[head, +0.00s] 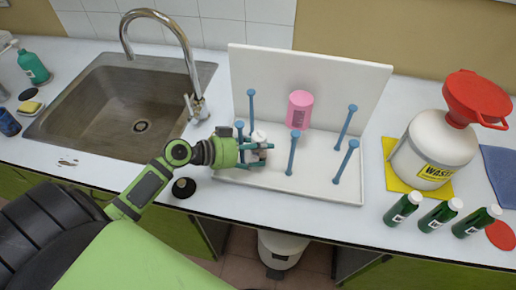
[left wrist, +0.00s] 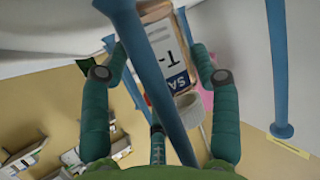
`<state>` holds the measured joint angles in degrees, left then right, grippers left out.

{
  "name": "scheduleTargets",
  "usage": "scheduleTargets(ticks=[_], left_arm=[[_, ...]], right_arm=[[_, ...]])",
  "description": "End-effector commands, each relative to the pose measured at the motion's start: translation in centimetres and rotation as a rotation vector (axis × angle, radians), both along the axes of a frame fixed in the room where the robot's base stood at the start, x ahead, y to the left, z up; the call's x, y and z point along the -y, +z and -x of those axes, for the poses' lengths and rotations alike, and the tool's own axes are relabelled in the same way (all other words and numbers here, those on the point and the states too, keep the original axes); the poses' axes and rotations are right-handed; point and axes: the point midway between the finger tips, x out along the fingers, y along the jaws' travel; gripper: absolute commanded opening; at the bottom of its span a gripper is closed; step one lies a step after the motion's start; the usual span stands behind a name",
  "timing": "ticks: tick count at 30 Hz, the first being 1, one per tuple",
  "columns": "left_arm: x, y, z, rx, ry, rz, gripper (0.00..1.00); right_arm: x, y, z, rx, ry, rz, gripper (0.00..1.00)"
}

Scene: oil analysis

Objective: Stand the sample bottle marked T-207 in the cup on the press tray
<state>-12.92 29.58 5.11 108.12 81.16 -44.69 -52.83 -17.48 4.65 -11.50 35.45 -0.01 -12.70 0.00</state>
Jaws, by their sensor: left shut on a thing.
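My left gripper (head: 255,150) is shut on a bottle (head: 259,136) at the left part of a white pegged rack. In the left wrist view the bottle (left wrist: 170,50) sits between the two teal fingers (left wrist: 160,72). Its label shows "SA" and "T-"; the remaining characters are hidden. A blue peg crosses in front of it there. My right gripper is out of view.
The rack (head: 330,185) has several upright blue pegs (head: 293,152) around my gripper. A sink (head: 115,105) lies left. At right are a white waste jug (head: 430,150) with red funnel (head: 475,97) and several green bottles (head: 438,215). A black round object (head: 183,187) lies near the counter edge.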

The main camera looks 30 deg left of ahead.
Motion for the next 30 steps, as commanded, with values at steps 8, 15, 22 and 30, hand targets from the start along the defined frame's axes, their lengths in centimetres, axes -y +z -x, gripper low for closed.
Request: scheduleTargets(ticks=[8,15,22,30], left_arm=[[0.0,-0.3,0.0,0.000,0.000,0.000,0.69],[0.0,-0.3,0.0,-0.001,0.000,0.000,0.85],[0.0,0.2,0.0,-0.001,0.000,0.001,0.85],[-2.8,1.2,3.3,-0.003,0.000,-0.003,0.85]], right_arm=[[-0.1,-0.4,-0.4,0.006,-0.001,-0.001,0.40],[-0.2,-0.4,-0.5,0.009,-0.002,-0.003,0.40],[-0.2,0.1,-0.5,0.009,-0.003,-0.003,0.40],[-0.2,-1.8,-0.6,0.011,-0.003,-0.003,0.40]])
